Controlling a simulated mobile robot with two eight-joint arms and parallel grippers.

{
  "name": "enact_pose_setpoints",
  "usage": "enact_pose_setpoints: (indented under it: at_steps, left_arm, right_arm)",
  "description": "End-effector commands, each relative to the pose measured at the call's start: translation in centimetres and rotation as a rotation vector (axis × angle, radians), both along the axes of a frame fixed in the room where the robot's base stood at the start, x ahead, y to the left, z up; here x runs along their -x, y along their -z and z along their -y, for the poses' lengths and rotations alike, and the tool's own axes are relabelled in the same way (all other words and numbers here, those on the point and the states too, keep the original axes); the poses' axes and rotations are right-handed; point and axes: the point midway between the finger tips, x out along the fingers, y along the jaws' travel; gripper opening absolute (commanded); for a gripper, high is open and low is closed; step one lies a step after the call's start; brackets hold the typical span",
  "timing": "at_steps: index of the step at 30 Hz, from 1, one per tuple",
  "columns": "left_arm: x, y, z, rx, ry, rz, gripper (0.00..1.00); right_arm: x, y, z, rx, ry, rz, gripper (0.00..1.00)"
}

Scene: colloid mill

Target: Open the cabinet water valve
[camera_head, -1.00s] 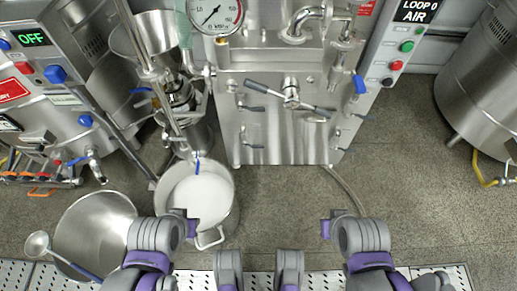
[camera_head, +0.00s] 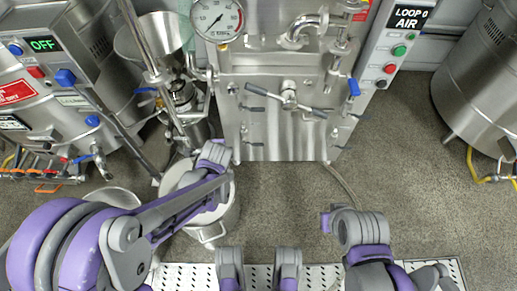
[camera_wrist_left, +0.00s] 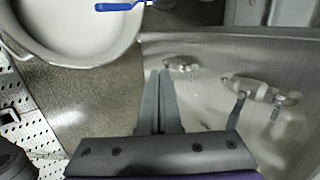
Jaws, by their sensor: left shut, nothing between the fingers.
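The steel cabinet (camera_head: 290,140) stands ahead, with small lever valves on its front. An upper left valve (camera_head: 252,108) and a lower left valve (camera_head: 250,143) show in the head view. I cannot tell which is the water valve. In the left wrist view, a near valve (camera_wrist_left: 258,92) with a dark lever and another valve (camera_wrist_left: 182,64) sit on the panel. My left gripper (camera_wrist_left: 160,75) is shut and empty, its fingers pointing along the panel close to these valves. In the head view my left wrist is by the cabinet's lower left corner; its fingertips are hidden.
A steel pot (camera_head: 228,215) stands on the floor under my left arm, left of the cabinet. A bowl (camera_head: 112,196) is partly hidden by that arm. A control box (camera_head: 30,80) is at left, a large drum (camera_head: 485,80) at right.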

Motion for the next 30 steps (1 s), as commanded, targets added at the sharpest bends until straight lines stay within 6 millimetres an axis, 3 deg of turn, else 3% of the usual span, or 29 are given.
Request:
enact_pose_setpoints:
  at_steps: [6, 14, 24, 30]
  left_arm:
    - [-3.9, 3.6, 2.9, -0.223, 0.304, 0.031, 0.0]
    - [-6.5, 9.0, 6.6, -0.508, 0.653, 0.069, 0.0]
    - [-6.5, 16.5, 11.0, -0.89, 1.058, 0.111, 0.0]
    - [-5.6, 19.2, 12.3, -1.033, 1.194, 0.122, 0.0]
  right_arm:
    - [0.2, -1.7, 0.0, 0.0, 0.0, 0.005, 0.0]
    - [0.4, -3.5, 0.0, 0.0, 0.0, 0.011, 0.0]
    - [0.6, -5.7, 0.0, 0.0, 0.0, 0.019, 0.0]
    - [0.7, -6.4, 0.0, 0.0, 0.0, 0.021, 0.0]
